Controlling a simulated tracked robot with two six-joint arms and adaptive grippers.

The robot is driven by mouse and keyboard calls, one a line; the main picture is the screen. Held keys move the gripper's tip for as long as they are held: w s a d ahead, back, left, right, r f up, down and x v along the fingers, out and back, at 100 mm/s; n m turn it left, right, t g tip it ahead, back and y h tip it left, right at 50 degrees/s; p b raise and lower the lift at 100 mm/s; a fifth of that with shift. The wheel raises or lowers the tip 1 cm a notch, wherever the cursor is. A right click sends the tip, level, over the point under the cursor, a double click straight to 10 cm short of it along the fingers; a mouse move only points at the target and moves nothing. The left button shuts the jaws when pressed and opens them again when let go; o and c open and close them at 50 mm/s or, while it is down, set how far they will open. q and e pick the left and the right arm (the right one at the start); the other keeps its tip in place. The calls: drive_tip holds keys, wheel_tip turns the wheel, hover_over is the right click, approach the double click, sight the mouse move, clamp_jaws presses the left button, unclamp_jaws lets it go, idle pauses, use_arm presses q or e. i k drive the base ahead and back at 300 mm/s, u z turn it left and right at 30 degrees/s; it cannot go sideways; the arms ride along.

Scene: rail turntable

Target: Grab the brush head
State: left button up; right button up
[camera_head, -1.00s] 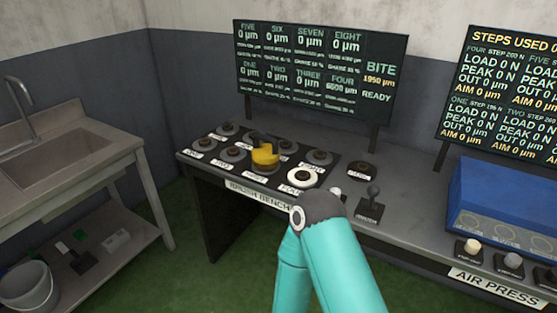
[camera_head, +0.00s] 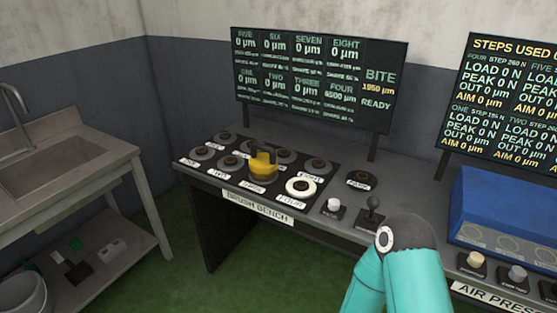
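A yellow piece with a dark handle-like top, probably the brush head (camera_head: 263,166), sits among several round stations on the dark brush bench panel (camera_head: 214,174). Its lower side is close to the labels, and I cannot tell if it rests fully in a station. One of my teal arms shows at the lower right, with its dark joint in front of the bench. Its gripper is not visible. My other arm and gripper do not show.
A white ring (camera_head: 301,187) sits at the station labelled FOUR. A park spot (camera_head: 361,180), a white button (camera_head: 333,205) and a small lever (camera_head: 372,207) are right of it. A blue air press (camera_head: 505,215) stands at the right. A sink (camera_head: 55,165) is at the left.

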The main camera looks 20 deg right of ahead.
sight(262, 166)
drive_tip(key=i, duration=0.9)
drive_tip(key=u, duration=0.05)
